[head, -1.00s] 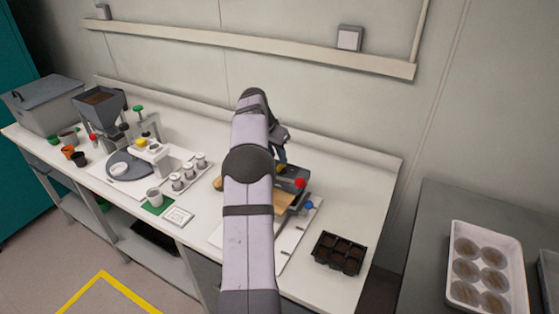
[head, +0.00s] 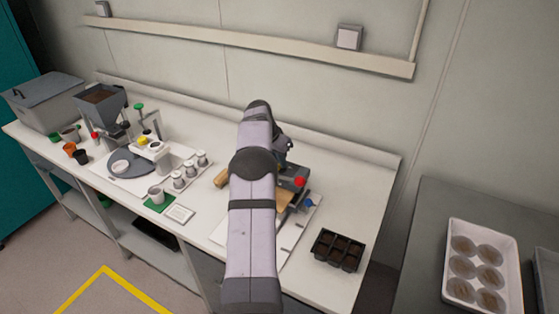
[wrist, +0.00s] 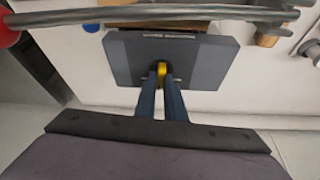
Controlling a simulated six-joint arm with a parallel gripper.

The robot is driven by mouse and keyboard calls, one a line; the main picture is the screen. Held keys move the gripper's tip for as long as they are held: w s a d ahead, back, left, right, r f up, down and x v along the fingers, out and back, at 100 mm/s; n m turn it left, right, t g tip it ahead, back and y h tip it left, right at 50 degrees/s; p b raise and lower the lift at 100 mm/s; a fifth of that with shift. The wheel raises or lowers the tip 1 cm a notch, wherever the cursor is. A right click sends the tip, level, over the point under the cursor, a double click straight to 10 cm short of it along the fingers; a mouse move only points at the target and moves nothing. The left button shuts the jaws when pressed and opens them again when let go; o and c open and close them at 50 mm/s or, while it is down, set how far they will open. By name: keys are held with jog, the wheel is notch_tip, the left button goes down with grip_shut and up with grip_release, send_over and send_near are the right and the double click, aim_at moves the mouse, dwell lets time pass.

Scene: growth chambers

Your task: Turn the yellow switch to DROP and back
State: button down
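The dark grey switch box (wrist: 205,62) fills the middle of the wrist view, with a small strip of lettering on its far edge too small to read. The yellow switch (wrist: 161,69) sits near the middle of its face. My gripper (wrist: 160,78) has its two blue fingers close together, one on each side of the switch, which fills the gap between the tips. In the head view the grey box (head: 291,172) shows beside my arm. My gripper (head: 286,148) is over its far side, and the switch is hidden there.
A metal bar (wrist: 150,17) crosses beyond the box. A red ball (head: 299,182), a blue ball (head: 309,202) and wood pieces (head: 222,178) are close by. A black cell tray (head: 338,250) stands to the right. The bench behind the box is clear.

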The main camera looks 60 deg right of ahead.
jog(key=shift+n, duration=0.3)
jog(key=n, duration=0.1)
jog(key=n+t+b, duration=0.1)
jog(key=n, duration=0.1)
jog(key=shift+s+t, duration=0.2)
jog(key=shift+t, duration=0.1)
jog(key=n+t, duration=0.1)
jog(key=n, duration=0.2)
jog(key=n+t+y, duration=0.1)
jog(key=n, duration=0.2)
jog(key=shift+s+d+n, duration=0.1)
jog(key=shift+d+n, duration=0.05)
jog(key=shift+n, duration=0.25)
jog(key=c, duration=1.8)
grip_release()
jog(key=shift+c, duration=0.2)
jog(key=b+v, duration=0.3)
jog(key=v, duration=0.4)
jog(key=shift+s+r, duration=0.15)
jog(key=shift+r, duration=0.1)
